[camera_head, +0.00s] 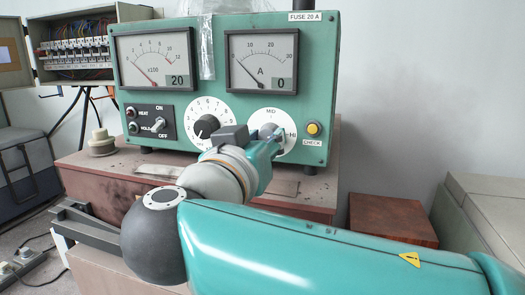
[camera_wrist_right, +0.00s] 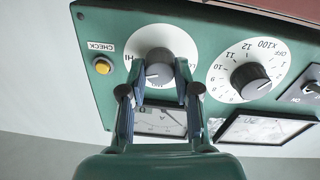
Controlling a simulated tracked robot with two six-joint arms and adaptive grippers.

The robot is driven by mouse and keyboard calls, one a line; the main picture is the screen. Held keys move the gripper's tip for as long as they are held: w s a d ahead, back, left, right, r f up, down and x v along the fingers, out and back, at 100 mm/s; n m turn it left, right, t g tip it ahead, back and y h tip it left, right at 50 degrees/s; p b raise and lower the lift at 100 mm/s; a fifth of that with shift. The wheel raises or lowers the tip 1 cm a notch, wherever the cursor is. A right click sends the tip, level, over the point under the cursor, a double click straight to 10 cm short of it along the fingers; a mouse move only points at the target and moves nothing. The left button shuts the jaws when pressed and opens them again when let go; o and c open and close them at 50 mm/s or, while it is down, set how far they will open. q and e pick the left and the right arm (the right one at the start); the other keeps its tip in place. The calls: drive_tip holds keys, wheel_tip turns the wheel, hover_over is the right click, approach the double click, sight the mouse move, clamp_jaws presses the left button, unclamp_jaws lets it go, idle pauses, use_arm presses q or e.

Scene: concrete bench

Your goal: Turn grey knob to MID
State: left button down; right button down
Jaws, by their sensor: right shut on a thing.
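The grey knob (camera_head: 267,131) sits on a white dial (camera_head: 285,148) at the lower right of the green panel. MID is printed above it and HI at its right. In the wrist view the panel appears upside down, and the grey knob (camera_wrist_right: 159,68) stands between my fingertips. A pale mark shows on its lower left, but its exact setting is hard to read. My right gripper (camera_wrist_right: 160,88) is shut on the knob, one finger on each side. In the head view my right gripper (camera_head: 270,146) partly covers the dial. My left gripper is not in view.
A black knob (camera_head: 206,126) on a numbered dial is close left of my gripper. A yellow CHECK button (camera_head: 313,128) is at the right. Two meters (camera_head: 262,61) are above. A toggle switch (camera_head: 158,124) is further left. A brown block (camera_head: 390,219) stands at the right.

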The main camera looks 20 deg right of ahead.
drive_tip(key=n+b, duration=0.1)
drive_tip(key=n, duration=0.2)
drive_tip(key=shift+f+n, duration=0.1)
drive_tip(key=shift+n, duration=0.3)
drive_tip(key=n, duration=0.3)
drive_tip(key=shift+n, duration=0.4)
drive_tip(key=n, duration=0.3)
drive_tip(key=shift+n, duration=1.7)
drive_tip(key=shift+a+f, duration=0.1)
drive_tip(key=c, duration=0.8)
unclamp_jaws()
drive_tip(key=shift+s, duration=0.1)
drive_tip(key=v, duration=1.1)
drive_tip(key=shift+s+a+f, duration=0.1)
drive_tip(key=shift+s+a, duration=0.05)
drive_tip(key=shift+s, duration=0.25)
